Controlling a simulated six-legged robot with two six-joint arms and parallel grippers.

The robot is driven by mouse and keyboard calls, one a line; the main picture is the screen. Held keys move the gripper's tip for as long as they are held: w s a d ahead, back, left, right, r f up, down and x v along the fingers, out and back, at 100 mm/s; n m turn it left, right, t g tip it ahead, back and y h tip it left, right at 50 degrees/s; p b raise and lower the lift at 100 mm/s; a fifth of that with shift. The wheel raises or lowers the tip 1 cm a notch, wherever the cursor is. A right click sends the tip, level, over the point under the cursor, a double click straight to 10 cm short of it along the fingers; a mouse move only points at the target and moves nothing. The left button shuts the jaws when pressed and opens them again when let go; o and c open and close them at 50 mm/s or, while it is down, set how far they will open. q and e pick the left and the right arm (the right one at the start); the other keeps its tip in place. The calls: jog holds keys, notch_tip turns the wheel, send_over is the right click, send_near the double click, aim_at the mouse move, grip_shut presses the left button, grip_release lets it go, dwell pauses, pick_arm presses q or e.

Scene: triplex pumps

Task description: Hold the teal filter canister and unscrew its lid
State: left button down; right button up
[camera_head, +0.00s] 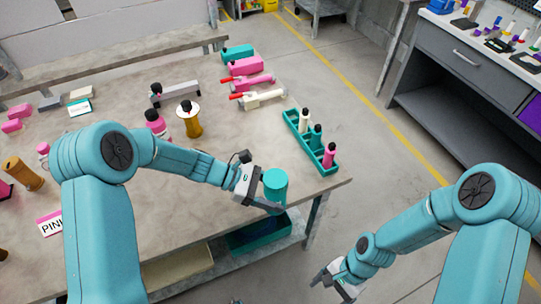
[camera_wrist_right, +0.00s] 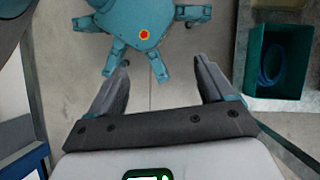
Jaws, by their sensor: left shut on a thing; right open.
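The teal filter canister (camera_head: 275,182) is upright near the table's front right edge in the head view. My left gripper (camera_head: 264,200) is shut on it, with the jaws low around its body. The canister's top is clear of the gripper; I cannot make out a seam between lid and body. My right gripper (camera_head: 338,284) is open and empty, low over the floor to the right of the table and well apart from the canister. In the right wrist view its two fingers (camera_wrist_right: 160,88) are spread with nothing between them.
A teal rack (camera_head: 312,150) with several bottles stands at the table's right edge. A teal bin (camera_head: 258,236) sits on the shelf below; it also shows in the right wrist view (camera_wrist_right: 278,95). A brown bottle (camera_head: 192,122) stands mid-table. The floor beside the table is open.

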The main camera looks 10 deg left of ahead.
jog(key=w+r+m+g+h, duration=0.15)
jog(key=w+r+m, duration=0.25)
jog(key=w+r, duration=0.5)
notch_tip(320, 180, up, 24)
jog(key=n+t+h, duration=0.2)
jog(key=t+h, duration=0.1)
jog(key=t, duration=0.3)
send_over(272, 178)
jog(key=shift+w+d+f+g, duration=0.1)
jog(key=shift+f+g, duration=0.1)
jog(key=shift+g, duration=0.05)
jog(key=shift+f, duration=0.2)
notch_tip(272, 178, down, 8)
jog(key=shift+r, duration=0.25)
